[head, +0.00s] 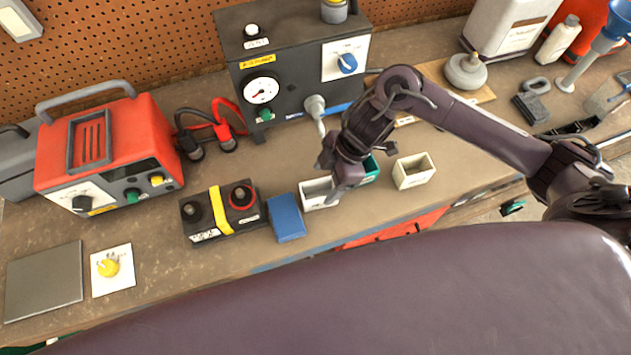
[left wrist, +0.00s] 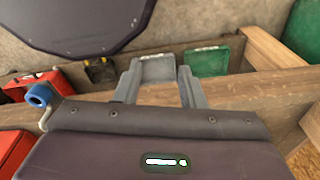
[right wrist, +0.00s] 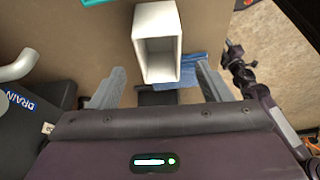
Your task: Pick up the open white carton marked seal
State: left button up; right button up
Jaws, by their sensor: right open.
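The open white carton (head: 318,194) stands near the bench's front edge, between a blue box and a green carton. My right gripper (head: 345,180) is over its right end, partly covering it. In the right wrist view the white carton (right wrist: 157,62) lies ahead, mouth showing, between the lines of the spread fingers with gaps on both sides. The right gripper (right wrist: 160,82) is open and empty. I cannot read the carton's marking. My left gripper (left wrist: 159,80) shows only in its own wrist view, fingers apart; a grey tray (left wrist: 158,68) appears between them, seemingly beyond the tips.
The blue box (head: 287,218) is close left of the carton, the green carton (head: 371,169) close right. A cream open carton (head: 414,172) stands farther right. A black and yellow battery (head: 220,212) and red charger (head: 105,155) are left. A black gauge box (head: 290,70) stands behind.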

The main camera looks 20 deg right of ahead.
aim_at(316, 192)
jog(key=shift+s+a+f, duration=0.15)
jog(key=shift+a+f, duration=0.05)
jog(key=shift+f, duration=0.2)
jog(key=shift+s+a+f, duration=0.15)
jog(key=shift+a+f, duration=0.05)
jog(key=shift+f, duration=0.2)
jog(key=shift+p+x, duration=0.8)
jog(key=shift+x, duration=0.4)
jog(key=shift+w+a+f, duration=0.15)
jog(key=shift+w+f, duration=0.05)
jog(key=shift+f, duration=0.3)
jog(key=shift+w+a+f, duration=0.15)
jog(key=shift+w+f, duration=0.05)
jog(key=shift+f, duration=0.4)
jog(key=c, duration=1.1)
pick_arm(q)
jog(key=s, duration=0.1)
jog(key=s+r, duration=0.1)
jog(key=s, duration=0.1)
jog(key=shift+r, duration=0.3)
pick_arm(e)
jog(key=shift+o, duration=0.2)
